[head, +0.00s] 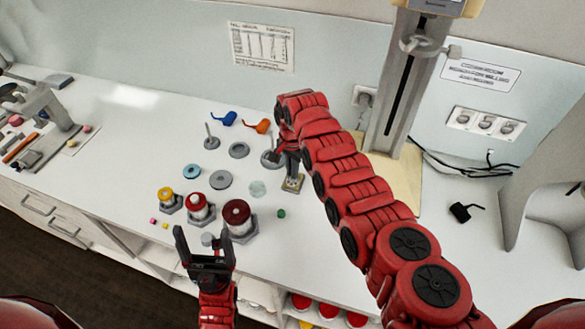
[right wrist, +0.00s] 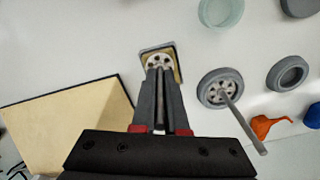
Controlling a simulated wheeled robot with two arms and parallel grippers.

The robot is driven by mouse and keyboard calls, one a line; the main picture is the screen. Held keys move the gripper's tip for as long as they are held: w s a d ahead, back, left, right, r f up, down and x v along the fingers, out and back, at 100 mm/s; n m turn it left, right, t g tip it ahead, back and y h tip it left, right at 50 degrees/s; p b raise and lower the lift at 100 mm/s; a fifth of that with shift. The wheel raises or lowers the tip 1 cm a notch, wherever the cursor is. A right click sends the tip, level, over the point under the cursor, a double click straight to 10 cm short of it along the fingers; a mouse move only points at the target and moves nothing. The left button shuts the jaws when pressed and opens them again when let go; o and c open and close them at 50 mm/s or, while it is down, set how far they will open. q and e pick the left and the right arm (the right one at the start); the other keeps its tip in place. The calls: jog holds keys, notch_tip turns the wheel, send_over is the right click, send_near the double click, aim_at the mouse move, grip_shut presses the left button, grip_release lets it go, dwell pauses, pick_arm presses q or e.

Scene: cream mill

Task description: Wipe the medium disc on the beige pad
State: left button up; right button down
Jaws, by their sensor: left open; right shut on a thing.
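The medium disc (right wrist: 159,63) is a small pale disc with holes, lying over the beige pad (right wrist: 175,52) in the right wrist view. The grey-edged pad also shows in the head view (head: 293,184). My right gripper (right wrist: 160,75) points down at the pad. Its fingers are close together and shut on the disc, covering its near part. In the head view my right gripper (head: 291,160) is partly hidden by my arm. My left gripper (head: 204,243) is open and empty, low in front of the counter, away from the pad. No wiping cloth can be made out.
A grey holed disc with a rod (right wrist: 220,88) lies beside the pad. The tall stand (head: 401,90) on a beige board (right wrist: 68,128) is close to the right.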

jog(key=shift+s+a+p, duration=0.2)
jog(key=shift+s+p, duration=0.35)
jog(key=shift+p, duration=0.6)
jog(key=shift+s+a+p, duration=0.15)
jog(key=shift+s+p, duration=0.4)
jog(key=shift+p, duration=0.6)
jog(key=shift+w+d+f+b, duration=0.15)
jog(key=shift+w+b, duration=0.2)
jog(key=shift+b, duration=0.75)
jog(key=shift+w+d+b, duration=0.25)
jog(key=shift+w+b, duration=0.55)
jog(key=shift+b, duration=0.9)
jog(key=shift+r, duration=0.2)
jog(key=shift+s+a+p, duration=0.1)
jog(key=shift+s+p, duration=0.15)
jog(key=shift+p, duration=0.45)
jog(key=shift+s+a+p, duration=0.1)
jog(key=shift+s+p, duration=0.25)
jog(key=shift+p, duration=0.25)
